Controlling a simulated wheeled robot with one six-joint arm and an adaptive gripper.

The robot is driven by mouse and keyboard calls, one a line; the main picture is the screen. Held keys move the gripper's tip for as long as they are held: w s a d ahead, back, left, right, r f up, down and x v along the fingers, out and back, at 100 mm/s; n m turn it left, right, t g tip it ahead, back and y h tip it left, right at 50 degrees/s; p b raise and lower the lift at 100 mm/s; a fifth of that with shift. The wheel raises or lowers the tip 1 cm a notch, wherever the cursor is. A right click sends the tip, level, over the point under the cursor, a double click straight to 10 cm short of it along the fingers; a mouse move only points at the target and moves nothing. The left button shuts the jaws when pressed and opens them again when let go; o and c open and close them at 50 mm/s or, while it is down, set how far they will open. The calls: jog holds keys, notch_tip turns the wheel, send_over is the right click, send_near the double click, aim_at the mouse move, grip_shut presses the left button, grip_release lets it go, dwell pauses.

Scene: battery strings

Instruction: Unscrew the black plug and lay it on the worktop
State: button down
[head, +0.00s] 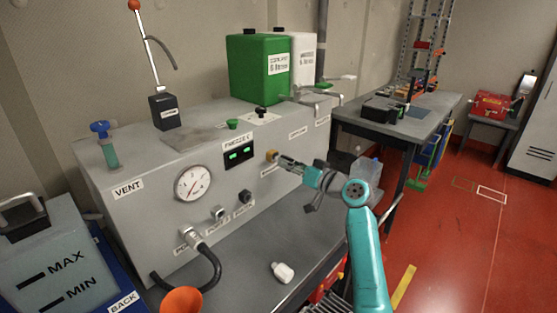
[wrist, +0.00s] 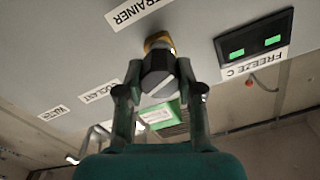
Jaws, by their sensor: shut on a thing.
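The black plug (wrist: 155,86) is a dark round piece with a pale stripe across its face, between my fingers in the wrist view. My gripper (wrist: 157,92) is shut on it, with one finger on each side. Behind the plug is a brass-yellow fitting (wrist: 158,40) on the grey panel, beside a label ending in "TRAINER". The fitting also shows in the head view (head: 271,155), with my gripper (head: 284,161) close in front. I cannot tell whether the plug is still seated. The grey worktop (head: 238,274) lies below the panel.
A black hose (head: 213,262) loops from a port. A gauge (head: 193,183) and green display (head: 238,154) sit on the panel. The worktop between hose and bottle is clear.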

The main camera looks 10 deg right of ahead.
jog(key=shift+v, duration=0.75)
dwell(0.4)
jog(key=shift+v, duration=2.45)
jog(key=g+h, duration=0.3)
jog(key=g, duration=0.1)
send_over(265, 268)
notch_tip(265, 268, down, 10)
jog(key=shift+w+f, duration=0.1)
jog(key=shift+f, duration=2.95)
jog(key=shift+f, duration=0.65)
